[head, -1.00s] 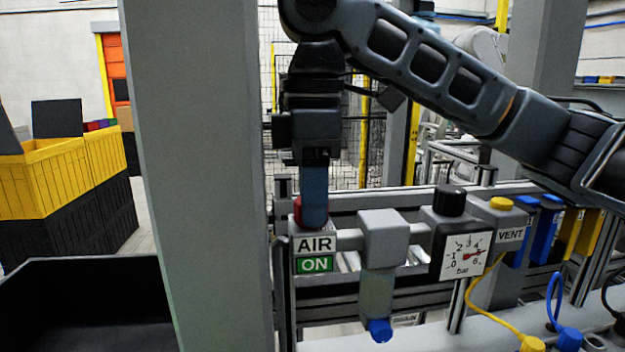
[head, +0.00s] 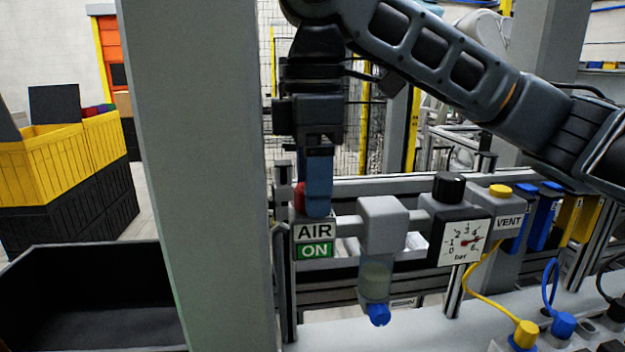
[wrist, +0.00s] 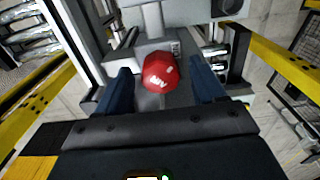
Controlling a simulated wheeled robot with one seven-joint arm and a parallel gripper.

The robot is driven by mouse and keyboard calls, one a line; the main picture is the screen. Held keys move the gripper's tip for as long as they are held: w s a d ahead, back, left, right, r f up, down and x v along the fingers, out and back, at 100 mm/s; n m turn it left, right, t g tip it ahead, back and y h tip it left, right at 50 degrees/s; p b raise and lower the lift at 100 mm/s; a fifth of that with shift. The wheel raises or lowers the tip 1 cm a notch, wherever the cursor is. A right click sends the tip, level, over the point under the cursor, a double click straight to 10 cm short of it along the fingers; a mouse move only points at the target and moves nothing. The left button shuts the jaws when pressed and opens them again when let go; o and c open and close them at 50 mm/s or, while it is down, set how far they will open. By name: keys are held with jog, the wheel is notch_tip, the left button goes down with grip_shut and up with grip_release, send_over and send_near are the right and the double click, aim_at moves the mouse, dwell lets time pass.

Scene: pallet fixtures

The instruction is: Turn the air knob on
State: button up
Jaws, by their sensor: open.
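The red air knob (wrist: 160,73) sits on top of the air unit, above the AIR label and a green ON label (head: 314,250). In the head view only a sliver of the knob (head: 299,196) shows, at the left of my fingers. My gripper (head: 318,200) points down at the knob. In the wrist view my gripper (wrist: 162,88) is open, with one blue finger on each side of the knob and a visible gap on both sides. White marks show on the knob's top, too small to read.
Right of the knob are a grey filter unit (head: 382,225), a pressure gauge (head: 464,243) with a black knob (head: 449,187), and a VENT block (head: 509,222) with a yellow button. A grey post (head: 205,180) stands close on the left. A black bin (head: 90,300) is at lower left.

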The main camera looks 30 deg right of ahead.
notch_tip(320, 180, up, 8)
jog(key=shift+f+b, duration=0.15)
jog(key=shift+b, duration=0.15)
dwell(0.6)
